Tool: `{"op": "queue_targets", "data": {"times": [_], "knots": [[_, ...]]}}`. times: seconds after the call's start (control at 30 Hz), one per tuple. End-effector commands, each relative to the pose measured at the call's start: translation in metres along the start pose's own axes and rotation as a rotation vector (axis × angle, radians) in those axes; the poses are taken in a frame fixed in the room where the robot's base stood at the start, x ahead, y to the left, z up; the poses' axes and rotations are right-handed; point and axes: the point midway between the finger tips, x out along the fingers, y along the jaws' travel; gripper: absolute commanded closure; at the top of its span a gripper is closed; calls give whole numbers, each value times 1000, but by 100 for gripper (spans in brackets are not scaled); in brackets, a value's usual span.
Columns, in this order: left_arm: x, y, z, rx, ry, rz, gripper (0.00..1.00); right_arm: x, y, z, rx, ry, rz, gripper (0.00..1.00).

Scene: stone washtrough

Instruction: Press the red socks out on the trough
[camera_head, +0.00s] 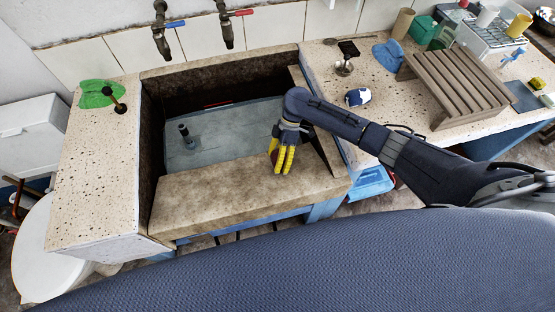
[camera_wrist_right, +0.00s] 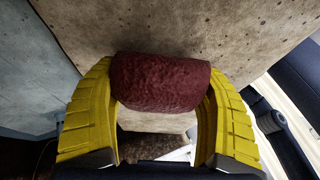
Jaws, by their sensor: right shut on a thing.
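The red socks show in the right wrist view as one dark red, rough-textured roll (camera_wrist_right: 163,84) between the yellow fingers of my right gripper (camera_wrist_right: 160,100). In the head view my right gripper (camera_head: 281,163) points down at the inner edge of the broad front slab of the stone trough (camera_head: 215,197). It is shut on the socks, which its fingers mostly hide there. Speckled stone lies close behind the roll in the wrist view; I cannot tell whether they touch. My left gripper is not in view.
A dark upright pipe (camera_head: 187,136) stands in the grey basin. Two taps (camera_head: 227,25) hang over the back. A blue-and-white round thing (camera_head: 358,97) and a slatted wooden rack (camera_head: 455,82) are on the right counter.

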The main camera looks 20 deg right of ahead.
Motion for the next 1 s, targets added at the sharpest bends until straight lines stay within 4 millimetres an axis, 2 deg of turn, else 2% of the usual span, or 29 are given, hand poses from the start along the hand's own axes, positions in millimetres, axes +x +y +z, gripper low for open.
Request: {"op": "queue_targets", "data": {"times": [1.0], "knots": [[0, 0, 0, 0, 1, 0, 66, 8, 0, 3, -1, 0, 0, 62]]}}
